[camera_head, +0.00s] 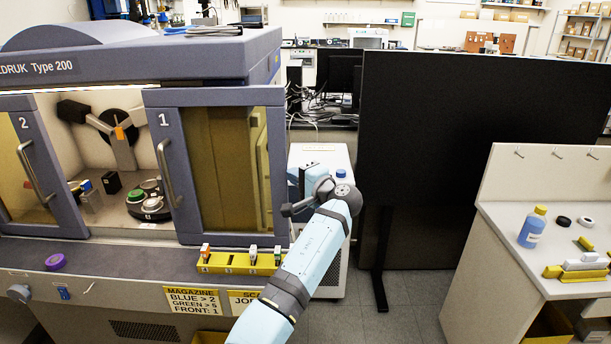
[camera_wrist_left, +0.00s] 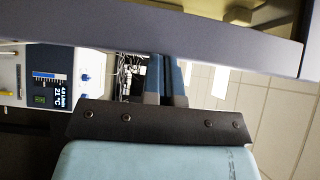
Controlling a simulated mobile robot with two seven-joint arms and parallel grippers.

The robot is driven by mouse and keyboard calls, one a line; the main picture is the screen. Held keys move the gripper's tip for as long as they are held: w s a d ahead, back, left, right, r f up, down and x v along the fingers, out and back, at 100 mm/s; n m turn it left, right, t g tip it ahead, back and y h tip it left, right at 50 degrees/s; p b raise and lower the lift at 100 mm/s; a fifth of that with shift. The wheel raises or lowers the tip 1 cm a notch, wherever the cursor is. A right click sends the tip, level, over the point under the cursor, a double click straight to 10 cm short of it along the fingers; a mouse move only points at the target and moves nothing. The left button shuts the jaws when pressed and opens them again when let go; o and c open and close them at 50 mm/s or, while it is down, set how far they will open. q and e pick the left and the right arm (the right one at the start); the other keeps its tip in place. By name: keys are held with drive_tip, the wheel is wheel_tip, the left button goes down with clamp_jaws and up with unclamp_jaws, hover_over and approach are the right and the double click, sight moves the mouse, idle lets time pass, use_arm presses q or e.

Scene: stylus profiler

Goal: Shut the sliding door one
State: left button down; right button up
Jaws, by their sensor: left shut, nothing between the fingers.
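Sliding door one (camera_head: 228,165), marked "1", is a grey-framed panel with a yellowish window at the right of the machine's front. Its vertical bar handle (camera_head: 168,172) is on its left edge. An open gap (camera_head: 120,160) shows the machine's inside between door one and door two (camera_head: 35,170). My left gripper (camera_head: 304,180) is just right of door one's right edge, partly hidden by my wrist. In the left wrist view its two fingers (camera_wrist_left: 165,75) are together and empty, close to a grey frame edge (camera_wrist_left: 170,40). Whether it touches the door cannot be told. My right gripper is not seen.
A yellow magazine rack (camera_head: 235,263) with small pieces sits on the ledge below door one. A white cabinet (camera_head: 330,270) stands behind my left arm. A dark partition (camera_head: 460,150) and a bench with a bottle (camera_head: 532,228) are to the right.

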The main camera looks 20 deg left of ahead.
sight(181, 171)
use_arm(q)
drive_tip(key=s+a, duration=0.1)
drive_tip(key=a, duration=0.2)
drive_tip(key=s+a+p, duration=0.1)
drive_tip(key=a, duration=0.3)
drive_tip(key=s+a, duration=0.1)
drive_tip(key=a, duration=0.3)
drive_tip(key=shift+s+r+p, duration=0.2)
drive_tip(key=shift+p, duration=0.2)
drive_tip(key=s+a, duration=0.1)
drive_tip(key=a, duration=0.4)
drive_tip(key=s+a+p, duration=0.1)
drive_tip(key=s+a, duration=0.1)
drive_tip(key=a, duration=0.3)
drive_tip(key=s+a, duration=0.1)
drive_tip(key=a, duration=0.5)
drive_tip(key=shift+s+f+p, duration=0.1)
drive_tip(key=shift+s+p, duration=0.15)
drive_tip(key=shift+p, duration=0.05)
drive_tip(key=shift+s+a, duration=0.1)
drive_tip(key=shift+a, duration=0.4)
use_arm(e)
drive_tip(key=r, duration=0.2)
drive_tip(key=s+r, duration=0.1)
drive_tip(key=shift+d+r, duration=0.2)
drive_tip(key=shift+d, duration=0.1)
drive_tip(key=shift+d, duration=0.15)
